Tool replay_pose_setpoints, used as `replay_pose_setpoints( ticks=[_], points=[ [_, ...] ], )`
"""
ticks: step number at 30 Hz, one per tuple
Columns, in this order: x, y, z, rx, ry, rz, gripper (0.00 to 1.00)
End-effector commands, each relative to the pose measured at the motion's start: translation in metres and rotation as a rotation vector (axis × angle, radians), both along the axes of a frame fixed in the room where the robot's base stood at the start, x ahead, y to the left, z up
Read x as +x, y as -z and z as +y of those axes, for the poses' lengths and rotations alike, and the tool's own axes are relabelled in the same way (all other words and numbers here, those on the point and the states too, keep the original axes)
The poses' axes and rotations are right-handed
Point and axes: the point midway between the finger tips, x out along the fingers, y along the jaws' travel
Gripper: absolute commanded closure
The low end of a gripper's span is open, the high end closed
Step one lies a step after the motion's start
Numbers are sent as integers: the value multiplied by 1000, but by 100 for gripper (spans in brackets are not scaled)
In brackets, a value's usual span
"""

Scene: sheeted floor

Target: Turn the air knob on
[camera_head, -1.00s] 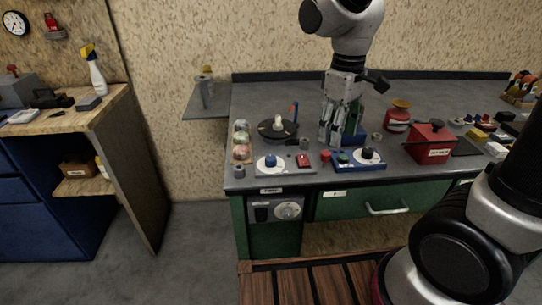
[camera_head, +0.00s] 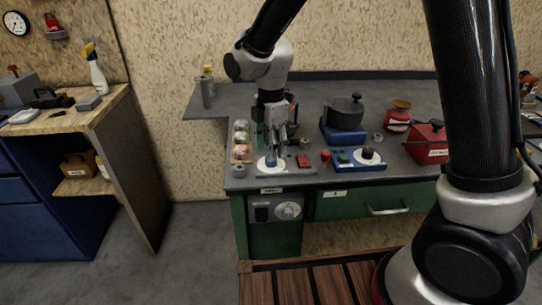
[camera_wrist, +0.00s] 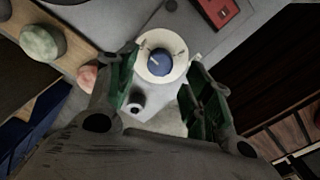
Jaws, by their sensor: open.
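A blue knob (camera_head: 270,162) sits on a white round dial on a grey plate at the front left of the bench. The blue knob (camera_wrist: 159,62) and its white dial (camera_wrist: 174,42) also show in the wrist view, with a pale pointer line on the knob. My gripper (camera_head: 275,150) is just above this knob, pointing down. In the wrist view my gripper (camera_wrist: 160,72) is open, with its green-lined fingers on either side of the knob and nothing between them gripped. I cannot read any label that names the air knob.
A blue panel (camera_head: 345,167) with a black knob (camera_head: 367,153) stands farther right. A tray of round things (camera_head: 241,140) is at the left. The cabinet front has a silver dial (camera_head: 288,211).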

Motion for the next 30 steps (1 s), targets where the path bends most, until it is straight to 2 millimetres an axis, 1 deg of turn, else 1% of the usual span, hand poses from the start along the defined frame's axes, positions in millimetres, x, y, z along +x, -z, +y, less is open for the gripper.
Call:
replay_pose_setpoints(
  ticks=[1,3,7,11,17,20,24,25,30],
  points=[
    [0,9,0,-2,0,2,49],
    [0,20,0,-1,1,2,49],
    [0,33,0,0,1,1,49],
    [0,38,0,1,2,0,49],
    [0,38,0,1,2,0,49],
    [0,38,0,1,2,0,65],
    [0,38,0,1,2,0,91],
    [0,38,0,1,2,0,95],
    [0,38,0,1,5,0,95]
  ],
)
